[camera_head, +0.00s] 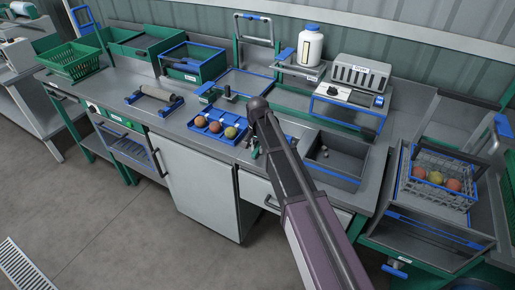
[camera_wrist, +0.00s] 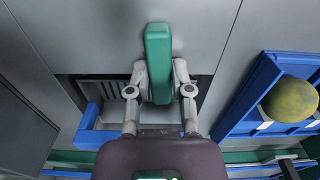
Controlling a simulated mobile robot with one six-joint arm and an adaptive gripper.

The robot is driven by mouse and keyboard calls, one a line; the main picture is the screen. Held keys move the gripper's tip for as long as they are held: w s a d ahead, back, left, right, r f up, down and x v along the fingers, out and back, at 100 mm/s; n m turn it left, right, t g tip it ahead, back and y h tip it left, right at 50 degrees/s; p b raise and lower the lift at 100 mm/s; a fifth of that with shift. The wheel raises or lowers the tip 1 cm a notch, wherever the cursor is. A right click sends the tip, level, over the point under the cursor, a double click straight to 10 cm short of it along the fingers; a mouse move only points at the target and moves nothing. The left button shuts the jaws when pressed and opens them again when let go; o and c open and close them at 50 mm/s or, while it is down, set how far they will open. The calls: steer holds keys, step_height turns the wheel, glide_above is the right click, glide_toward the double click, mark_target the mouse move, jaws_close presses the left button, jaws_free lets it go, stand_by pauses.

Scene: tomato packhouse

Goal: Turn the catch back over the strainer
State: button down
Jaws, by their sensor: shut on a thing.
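In the wrist view my gripper (camera_wrist: 160,88) is shut on a green bar-shaped catch (camera_wrist: 158,50), one finger on each side. The catch runs lengthwise up the picture, and its lower end lies over a dark slot in the grey worktop. A slatted grey piece (camera_wrist: 115,91), seemingly the strainer, shows in the slot to the left of the fingers. The catch and fingers hide the middle of the slot. In the head view my arm hides the gripper and most of this spot.
A blue tray (camera_head: 222,141) with several tomatoes stands close beside the arm's end. A blue bracket (camera_wrist: 92,125) borders the slot at the left. A grey basin (camera_head: 340,181) lies to the right, and a wire crate (camera_head: 437,195) with tomatoes stands farther right.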

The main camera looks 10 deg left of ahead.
steer(key=shift+m, duration=0.5)
steer(key=c, duration=0.5)
jaws_free()
steer(key=shift+n, duration=0.3)
